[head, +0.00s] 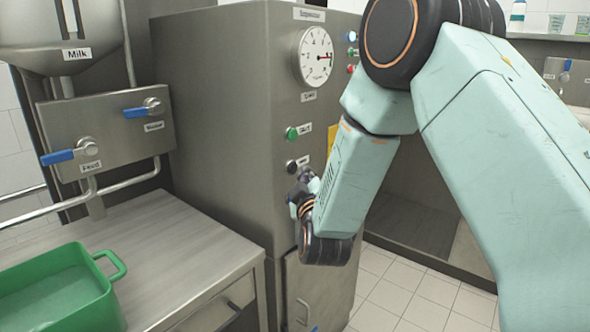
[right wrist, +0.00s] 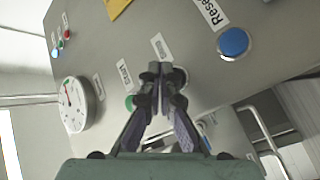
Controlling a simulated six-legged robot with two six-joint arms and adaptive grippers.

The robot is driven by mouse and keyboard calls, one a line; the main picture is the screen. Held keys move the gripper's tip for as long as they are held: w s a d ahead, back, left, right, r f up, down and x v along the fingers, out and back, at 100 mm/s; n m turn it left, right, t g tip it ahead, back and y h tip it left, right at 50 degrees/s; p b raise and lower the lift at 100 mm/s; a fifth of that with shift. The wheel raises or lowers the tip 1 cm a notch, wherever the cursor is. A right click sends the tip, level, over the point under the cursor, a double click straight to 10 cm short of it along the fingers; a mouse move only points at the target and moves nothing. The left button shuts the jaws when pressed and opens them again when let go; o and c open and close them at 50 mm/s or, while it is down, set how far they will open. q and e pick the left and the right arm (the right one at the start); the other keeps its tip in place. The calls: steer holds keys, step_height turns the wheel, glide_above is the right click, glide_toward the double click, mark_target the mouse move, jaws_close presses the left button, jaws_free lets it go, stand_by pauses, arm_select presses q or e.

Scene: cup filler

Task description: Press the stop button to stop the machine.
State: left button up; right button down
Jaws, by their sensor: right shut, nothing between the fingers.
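The steel machine cabinet (head: 222,110) carries a column of buttons on its front. A green button (head: 291,133) sits above a black button (head: 291,166), each with a label beside it. In the right wrist view the green button (right wrist: 129,102) is partly hidden by a finger, next to a label that seems to read Start. My right gripper (head: 303,184) is shut and empty, just below and in front of the black button. In the right wrist view its fingertips (right wrist: 160,70) cover most of the button under the small label (right wrist: 161,46); contact cannot be told. My left gripper is not in view.
A blue Reset button (right wrist: 233,42) sits to the right of the fingertips. A round gauge (head: 316,55) is higher on the panel. A green pot (head: 108,262) stands on the steel counter (head: 175,245) at left, below blue-handled taps (head: 85,143).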

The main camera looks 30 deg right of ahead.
steer(key=s+d+p, duration=0.2)
steer(key=s, duration=0.3)
steer(key=shift+s+d, duration=0.2)
steer(key=shift+s, duration=0.1)
stand_by(0.4)
stand_by(0.5)
